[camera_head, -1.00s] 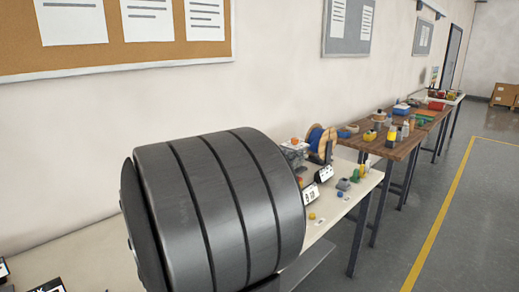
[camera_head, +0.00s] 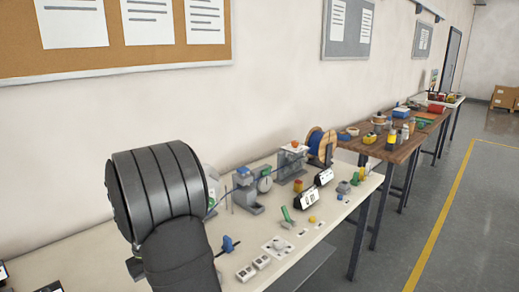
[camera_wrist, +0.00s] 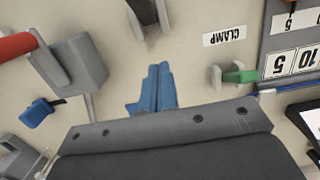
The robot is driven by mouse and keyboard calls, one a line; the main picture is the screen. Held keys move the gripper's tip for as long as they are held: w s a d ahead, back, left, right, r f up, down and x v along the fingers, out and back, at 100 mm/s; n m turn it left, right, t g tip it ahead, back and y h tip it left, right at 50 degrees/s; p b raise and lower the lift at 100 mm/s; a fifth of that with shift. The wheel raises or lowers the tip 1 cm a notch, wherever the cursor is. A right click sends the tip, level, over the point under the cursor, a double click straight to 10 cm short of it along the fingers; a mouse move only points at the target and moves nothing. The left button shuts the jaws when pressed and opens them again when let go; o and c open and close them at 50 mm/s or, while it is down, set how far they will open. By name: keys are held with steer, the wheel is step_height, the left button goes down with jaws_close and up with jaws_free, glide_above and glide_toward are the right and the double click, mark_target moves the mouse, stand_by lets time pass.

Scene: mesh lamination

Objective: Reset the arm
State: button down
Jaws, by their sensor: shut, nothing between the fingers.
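In the wrist view, my gripper (camera_wrist: 158,88) shows as two blue fingers side by side, pressed together with nothing between them. They stick out past the grey bolted plate at the bottom of the picture and are over the pale bench top. In the head view, my arm's dark rounded links fill the lower left and hide the gripper there. The pale bench (camera_head: 90,254) runs along the wall under the arm.
The wrist view shows a grey block with a red handle (camera_wrist: 15,46), a blue-ended tool (camera_wrist: 37,112), a green clamp (camera_wrist: 240,76) and a "CLAMP" label (camera_wrist: 224,37). In the head view, a blue spool (camera_head: 317,143) and grey devices stand along the bench. The right-hand floor is clear.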

steer(key=shift+w+a+f+g+h, duration=0.35)
steer(key=shift+f+g+h, duration=0.05)
steer(key=shift+w+a+f, duration=0.4)
steer(key=shift+w+a, duration=0.15)
steer(key=shift+w+a+f, duration=0.35)
steer(key=shift+w+a, duration=0.2)
